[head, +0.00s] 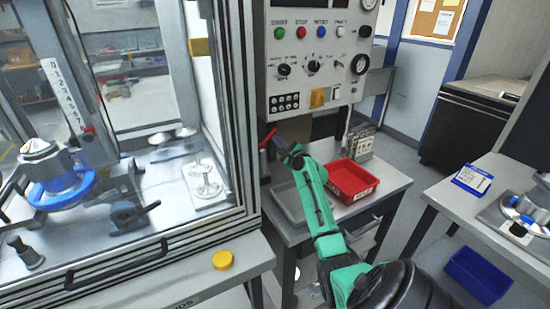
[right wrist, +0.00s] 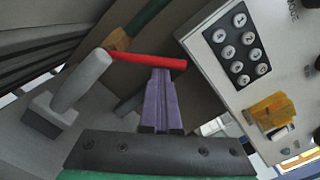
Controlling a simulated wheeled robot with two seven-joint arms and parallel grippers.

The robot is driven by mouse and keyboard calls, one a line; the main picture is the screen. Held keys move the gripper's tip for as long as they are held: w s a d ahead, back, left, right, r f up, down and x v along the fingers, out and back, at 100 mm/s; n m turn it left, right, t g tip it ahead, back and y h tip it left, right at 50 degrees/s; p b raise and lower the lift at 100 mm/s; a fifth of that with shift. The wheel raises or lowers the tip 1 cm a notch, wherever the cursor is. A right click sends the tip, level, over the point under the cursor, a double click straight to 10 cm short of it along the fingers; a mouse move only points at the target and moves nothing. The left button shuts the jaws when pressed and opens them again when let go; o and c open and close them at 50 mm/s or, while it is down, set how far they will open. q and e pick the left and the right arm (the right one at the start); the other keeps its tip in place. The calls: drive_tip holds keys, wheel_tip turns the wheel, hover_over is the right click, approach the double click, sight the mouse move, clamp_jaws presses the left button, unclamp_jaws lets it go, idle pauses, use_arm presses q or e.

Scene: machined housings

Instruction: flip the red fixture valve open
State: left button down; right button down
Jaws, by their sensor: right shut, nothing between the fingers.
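The red valve handle (head: 267,138) shows in the head view as a short slanted bar below the control panel, beside the glass cabinet's corner post. In the right wrist view the red handle (right wrist: 148,60) runs from a brass-coloured fitting (right wrist: 118,40) across to the right. My right gripper (head: 279,146) is shut and empty, its tip close beside the handle. In the right wrist view the purple fingers of my right gripper (right wrist: 161,74) are together, their tips right at the handle's lower edge; I cannot tell whether they touch it. My left gripper is not in view.
The control panel (head: 296,92) is above the handle; its keypad (right wrist: 236,46) is right of the fingers. A grey rounded lever (right wrist: 82,80) stands to their left. Below the arm are a grey tray (head: 284,203) and a red bin (head: 350,181). The glass cabinet (head: 249,130) bounds the left.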

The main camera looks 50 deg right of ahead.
drive_tip(key=n, duration=0.1)
drive_tip(key=r+n, duration=0.1)
drive_tip(key=n+p, duration=0.1)
drive_tip(key=shift+w+a+r, duration=0.25)
drive_tip(key=shift+a+r, duration=0.1)
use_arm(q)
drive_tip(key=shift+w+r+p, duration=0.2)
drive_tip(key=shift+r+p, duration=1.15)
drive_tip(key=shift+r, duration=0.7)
use_arm(e)
drive_tip(key=shift+w+a+r+n, duration=0.2)
drive_tip(key=shift+a+r+n, duration=0.15)
drive_tip(key=shift+a+n, duration=0.45)
drive_tip(key=shift+w+a+r+n, duration=0.3)
drive_tip(key=shift+a+n, duration=0.2)
drive_tip(key=shift+n, duration=0.5)
drive_tip(key=shift+w+a+r+n, duration=0.15)
drive_tip(key=shift+a+r+n, duration=0.25)
drive_tip(key=shift+a+n, duration=0.4)
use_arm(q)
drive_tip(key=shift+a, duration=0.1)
use_arm(e)
drive_tip(key=shift+d, duration=0.15)
